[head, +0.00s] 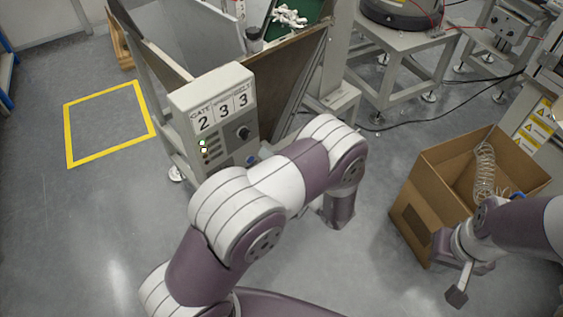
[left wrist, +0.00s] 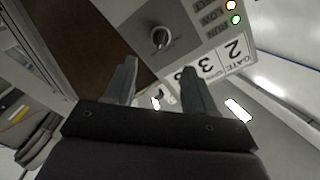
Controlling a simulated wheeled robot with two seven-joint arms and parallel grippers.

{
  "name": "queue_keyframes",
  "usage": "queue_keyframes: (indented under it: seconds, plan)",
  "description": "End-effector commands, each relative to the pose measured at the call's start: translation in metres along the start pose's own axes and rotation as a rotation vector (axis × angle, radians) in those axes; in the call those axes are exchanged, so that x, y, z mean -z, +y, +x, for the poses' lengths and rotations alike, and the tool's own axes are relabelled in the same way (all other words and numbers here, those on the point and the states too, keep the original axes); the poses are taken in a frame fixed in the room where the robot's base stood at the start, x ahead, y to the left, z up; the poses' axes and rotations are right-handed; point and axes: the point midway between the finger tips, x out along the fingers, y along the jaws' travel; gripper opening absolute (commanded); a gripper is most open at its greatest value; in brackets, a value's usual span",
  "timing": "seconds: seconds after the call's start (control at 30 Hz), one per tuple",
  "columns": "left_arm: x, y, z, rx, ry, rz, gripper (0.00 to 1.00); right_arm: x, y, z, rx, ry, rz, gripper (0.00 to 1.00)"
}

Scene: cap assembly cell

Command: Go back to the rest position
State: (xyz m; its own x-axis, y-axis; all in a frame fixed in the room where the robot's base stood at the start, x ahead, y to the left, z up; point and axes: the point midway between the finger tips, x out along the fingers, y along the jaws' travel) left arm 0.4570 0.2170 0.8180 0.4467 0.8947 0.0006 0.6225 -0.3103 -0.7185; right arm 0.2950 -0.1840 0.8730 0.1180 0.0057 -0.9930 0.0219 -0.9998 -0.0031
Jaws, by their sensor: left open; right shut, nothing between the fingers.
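My left arm reaches across the middle of the head view, its elbow links in front of the control box (head: 215,115). The left gripper's fingers are hidden there. In the left wrist view my left gripper (left wrist: 157,75) is open, with nothing seen between its two fingers. The control box (left wrist: 200,30) with its black knob (left wrist: 160,38) shows beyond the fingertips, apart from them. My right gripper (head: 457,293) is shut and empty, pointing down in front of the cardboard box (head: 425,215) at the lower right.
A bin frame with a brown panel (head: 285,75) and a green tray (head: 300,30) stands behind the control box. The cardboard box holds a wire coil (head: 485,170). A yellow floor square (head: 68,140) lies at left. Grey machine tables (head: 400,55) stand at the back.

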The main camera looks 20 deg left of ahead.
Motion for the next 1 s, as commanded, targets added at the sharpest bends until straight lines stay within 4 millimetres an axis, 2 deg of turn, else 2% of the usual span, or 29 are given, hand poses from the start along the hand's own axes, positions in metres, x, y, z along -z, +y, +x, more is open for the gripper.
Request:
queue_keyframes:
  seconds: [0.1, 0.2, 0.77, 0.83, 0.87, 0.9, 0.97, 1.0]
  plan:
    - [0.0, 0.001, -0.021, -0.002, 0.001, 0.0, 0.55, 0.0, 0.0, 0.001, 0.0, 0.0, 0.0, 0.0]
    - [0.0, 0.0, -0.029, -0.001, 0.0, 0.001, 0.55, 0.0, 0.0, 0.001, 0.0, 0.0, 0.0, 0.0]
    - [-0.001, 0.0, -0.031, -0.001, -0.002, -0.014, 0.55, 0.0, 0.0, 0.001, 0.0, 0.0, 0.0, 0.0]
    - [-0.007, 0.016, -0.032, -0.075, -0.038, -0.08, 0.55, 0.0, 0.0, 0.001, 0.0, 0.0, 0.0, 0.0]
    - [-0.011, 0.03, -0.034, -0.147, -0.054, -0.11, 0.55, 0.0, 0.0, 0.001, 0.0, 0.0, 0.0, 0.0]
    - [-0.02, 0.053, -0.039, -0.282, -0.084, -0.139, 0.55, 0.0, 0.0, 0.001, 0.0, 0.0, 0.0, 0.0]
    - [-0.026, 0.09, -0.062, -0.552, -0.157, -0.178, 0.55, 0.0, 0.0, 0.0, 0.0, 0.0, 0.0, 0.0]
    - [-0.021, 0.103, -0.083, -0.746, -0.238, -0.193, 0.55, 0.001, 0.0, -0.007, 0.0, 0.0, 0.0, 0.0]
